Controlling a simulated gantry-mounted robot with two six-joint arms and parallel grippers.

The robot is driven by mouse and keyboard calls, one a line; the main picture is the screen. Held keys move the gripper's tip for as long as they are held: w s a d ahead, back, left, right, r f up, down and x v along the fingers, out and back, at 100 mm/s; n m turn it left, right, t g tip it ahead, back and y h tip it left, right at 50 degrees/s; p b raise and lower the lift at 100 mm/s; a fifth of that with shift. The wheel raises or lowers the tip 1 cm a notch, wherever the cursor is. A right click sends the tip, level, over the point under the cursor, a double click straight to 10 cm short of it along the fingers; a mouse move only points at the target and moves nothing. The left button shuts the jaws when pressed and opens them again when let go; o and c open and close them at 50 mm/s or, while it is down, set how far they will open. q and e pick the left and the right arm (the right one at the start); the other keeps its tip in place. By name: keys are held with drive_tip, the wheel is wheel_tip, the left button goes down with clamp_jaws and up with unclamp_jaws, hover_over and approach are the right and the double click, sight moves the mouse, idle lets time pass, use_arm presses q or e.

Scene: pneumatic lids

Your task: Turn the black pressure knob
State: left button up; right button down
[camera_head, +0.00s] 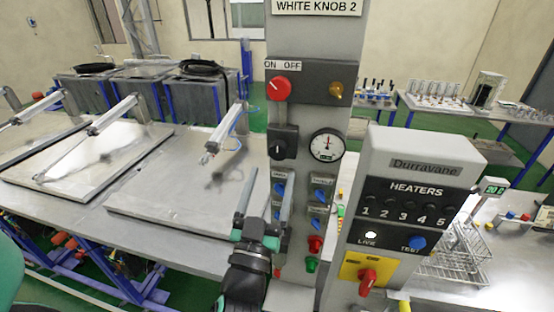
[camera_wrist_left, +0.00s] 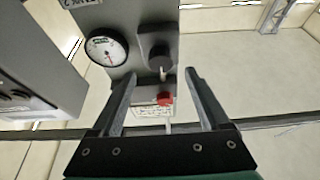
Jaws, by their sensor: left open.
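The black pressure knob (camera_head: 283,143) is on the grey upright panel (camera_head: 305,185), below the red ON/OFF knob (camera_head: 279,88) and left of the round gauge (camera_head: 329,146). My left gripper (camera_head: 266,188) is below the black knob, fingers pointing up, open and empty. In the left wrist view, which looks upside down, the black knob (camera_wrist_left: 159,58) lies just beyond the fingertips of my left gripper (camera_wrist_left: 159,76), apart from them. The red knob (camera_wrist_left: 165,98) shows between the fingers, farther off. My right gripper is in neither view.
Blue switches (camera_head: 318,192) and red and green buttons (camera_head: 312,265) sit lower on the panel. A heater control box (camera_head: 410,190) stands close on the right. Metal plates and a cylinder (camera_head: 225,130) lie left on the bench.

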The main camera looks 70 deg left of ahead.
sight(277, 154)
use_arm(q)
drive_tip(key=x, duration=0.2)
drive_tip(key=p+x, duration=0.1)
drive_tip(key=x, duration=0.2)
drive_tip(key=shift+w+a+r+p, duration=0.1)
drive_tip(key=shift+a+r+p, duration=0.05)
drive_tip(key=shift+r+p, duration=0.2)
drive_tip(key=shift+w+a+r, duration=0.1)
drive_tip(key=shift+w+a, duration=0.2)
drive_tip(key=shift+a, duration=0.1)
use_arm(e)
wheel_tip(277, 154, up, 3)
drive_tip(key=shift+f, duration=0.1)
use_arm(q)
drive_tip(key=shift+c, duration=0.3)
clamp_jaws()
